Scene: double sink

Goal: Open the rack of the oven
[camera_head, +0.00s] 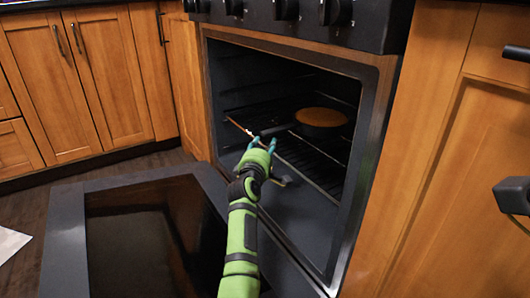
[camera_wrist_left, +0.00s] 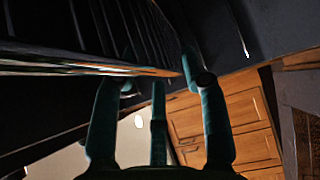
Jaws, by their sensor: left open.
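The oven (camera_head: 378,110) stands with its door (camera_head: 68,240) folded down. A dark wire rack (camera_head: 312,163) sits inside the cavity. My left gripper (camera_head: 262,145), green with teal fingers, reaches over the lowered door to the rack's front edge. In the left wrist view its teal fingers (camera_wrist_left: 158,84) are spread apart. The rack's front bar (camera_wrist_left: 85,64) crosses close to the fingertips there; I cannot tell whether they touch it. The gripper hides part of the rack's front.
A round pan (camera_head: 322,118) with orange-brown contents rests on the rack. Wooden cabinets (camera_head: 105,90) stand at the left, and a wooden cabinet front (camera_head: 475,140) is at the right. Dark knobs (camera_head: 335,11) line the oven's top. The lowered door occupies the floor space in front.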

